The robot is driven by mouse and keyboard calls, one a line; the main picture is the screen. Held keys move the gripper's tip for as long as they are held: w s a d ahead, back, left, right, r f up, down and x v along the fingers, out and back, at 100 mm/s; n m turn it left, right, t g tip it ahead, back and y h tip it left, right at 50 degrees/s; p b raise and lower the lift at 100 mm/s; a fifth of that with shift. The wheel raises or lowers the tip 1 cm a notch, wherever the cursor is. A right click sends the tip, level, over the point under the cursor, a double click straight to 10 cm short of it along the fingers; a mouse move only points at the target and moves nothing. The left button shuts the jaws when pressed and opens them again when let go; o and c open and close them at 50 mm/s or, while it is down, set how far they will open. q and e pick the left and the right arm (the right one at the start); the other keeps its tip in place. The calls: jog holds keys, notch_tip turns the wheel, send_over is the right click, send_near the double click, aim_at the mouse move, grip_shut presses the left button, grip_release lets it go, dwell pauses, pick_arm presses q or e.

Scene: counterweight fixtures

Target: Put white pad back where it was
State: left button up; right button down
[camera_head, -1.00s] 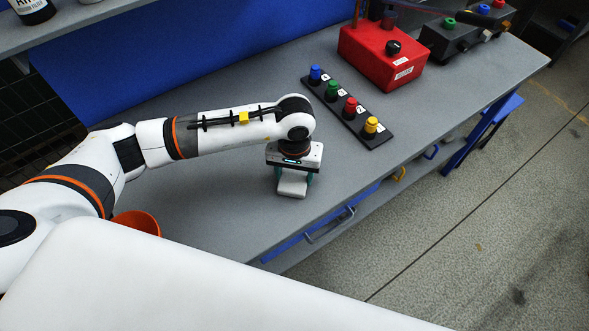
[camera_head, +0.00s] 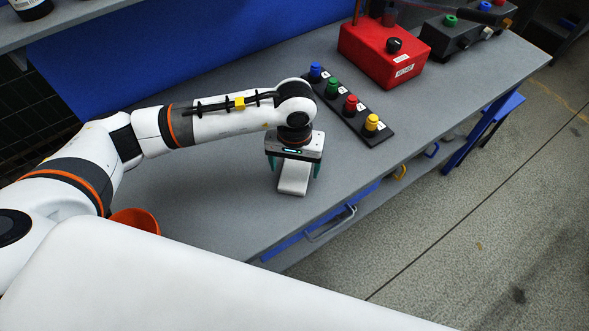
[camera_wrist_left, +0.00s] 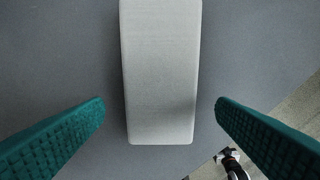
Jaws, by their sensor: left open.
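The white pad (camera_head: 293,179) lies on the grey bench top below my left gripper. In the left wrist view the pad (camera_wrist_left: 160,75) is a long pale block, lying between the lines of the two fingers with a gap on each side. My left gripper (camera_head: 295,172) is open, pointing down over the pad, with a green finger on either side of it. The green fingers also show in the left wrist view (camera_wrist_left: 160,102), apart from the pad. The gripper's body hides the pad's far end in the head view. My right gripper is not in view.
A black strip with coloured buttons (camera_head: 350,106) lies right of the gripper. A red box (camera_head: 384,56) with a knob stands behind it. An orange bowl (camera_head: 135,221) sits by my arm. The bench's front edge with a handle (camera_head: 331,226) is close to the pad.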

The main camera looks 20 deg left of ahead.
aim_at(295, 174)
pick_arm(q)
notch_tip(295, 174, up, 10)
jog(key=b, duration=0.2)
jog(key=shift+f, duration=0.25)
